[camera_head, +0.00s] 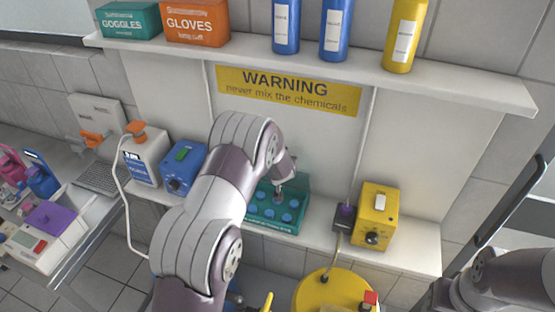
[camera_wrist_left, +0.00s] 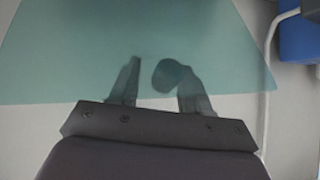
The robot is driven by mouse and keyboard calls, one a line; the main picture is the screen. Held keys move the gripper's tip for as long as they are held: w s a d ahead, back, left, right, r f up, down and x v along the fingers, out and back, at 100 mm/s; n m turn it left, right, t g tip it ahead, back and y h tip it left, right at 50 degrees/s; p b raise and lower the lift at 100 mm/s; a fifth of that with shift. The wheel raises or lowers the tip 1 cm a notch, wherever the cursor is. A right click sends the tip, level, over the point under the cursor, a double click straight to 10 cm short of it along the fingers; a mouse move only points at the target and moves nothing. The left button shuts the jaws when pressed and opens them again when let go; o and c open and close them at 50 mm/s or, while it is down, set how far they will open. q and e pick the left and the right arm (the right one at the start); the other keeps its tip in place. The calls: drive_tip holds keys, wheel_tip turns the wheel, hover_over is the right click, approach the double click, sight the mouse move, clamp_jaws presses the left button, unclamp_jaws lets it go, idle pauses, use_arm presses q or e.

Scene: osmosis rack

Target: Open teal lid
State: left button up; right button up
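A teal box (camera_head: 272,228) with several round blue tops inside stands on the lower shelf, partly behind my left arm. A teal panel shows at its back; I cannot tell how far its lid is raised. My left gripper (camera_head: 281,189) is at the back part of the box. In the left wrist view, a see-through teal sheet (camera_wrist_left: 60,50), seemingly the lid, fills the upper area. The left fingers (camera_wrist_left: 160,88) are apart, with a round dark teal knob (camera_wrist_left: 170,75) between them, close to the right finger. Contact cannot be told. My right gripper is out of view.
A blue device (camera_head: 181,168) and a white canister (camera_head: 146,155) stand left of the box. A yellow device (camera_head: 376,216) stands to its right. A yellow drum (camera_head: 325,292) is below the shelf. An upper shelf (camera_head: 460,85) with bottles overhangs behind.

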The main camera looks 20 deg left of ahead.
use_arm(q)
drive_tip(key=shift+s+d+r, duration=0.1)
drive_tip(key=shift+s, duration=0.3)
drive_tip(key=b+v, duration=0.2)
drive_tip(key=v, duration=1)
drive_tip(key=shift+w+r, duration=0.15)
drive_tip(key=s+d+f+g+h+b, duration=0.2)
drive_tip(key=s+d+f+g+h, duration=0.2)
drive_tip(key=s+d+f, duration=0.3)
drive_tip(key=s+a+f+m+g+b, duration=0.1)
drive_tip(key=s+g+b, duration=0.1)
drive_tip(key=s, duration=0.6)
drive_tip(key=s+f+m+g+b, duration=0.1)
drive_tip(key=s+b, duration=0.3)
drive_tip(key=s, duration=0.5)
drive_tip(key=shift+s+a+f+g, duration=0.3)
drive_tip(key=shift+a+f+g, duration=0.05)
drive_tip(key=shift+f+g, duration=0.4)
